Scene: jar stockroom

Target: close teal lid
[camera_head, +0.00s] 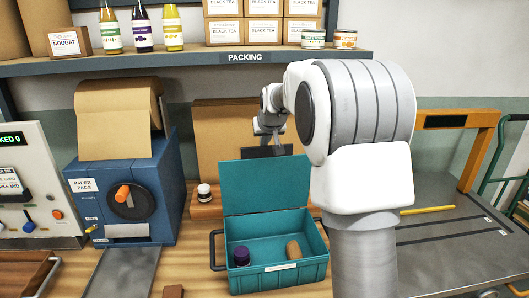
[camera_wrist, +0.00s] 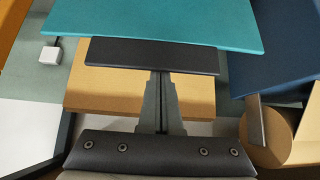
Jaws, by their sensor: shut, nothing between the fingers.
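The teal box (camera_head: 277,274) stands on the packing bench with its teal lid (camera_head: 265,186) open, tilted up at the back. Inside are a jar with a dark purple lid (camera_head: 241,256) and a small brown item (camera_head: 293,249). My gripper (camera_head: 267,151) is behind the lid at its upper edge, its lower part hidden by the lid. In the wrist view the fingers of my gripper (camera_wrist: 152,58) are shut and empty, close to the teal lid (camera_wrist: 160,20). I cannot tell if they touch it.
A blue paper-pads machine (camera_head: 120,200) stands left of the box. A cardboard panel (camera_head: 222,130) stands behind the lid. The packing shelf (camera_head: 170,58) with bottles and boxes runs above.

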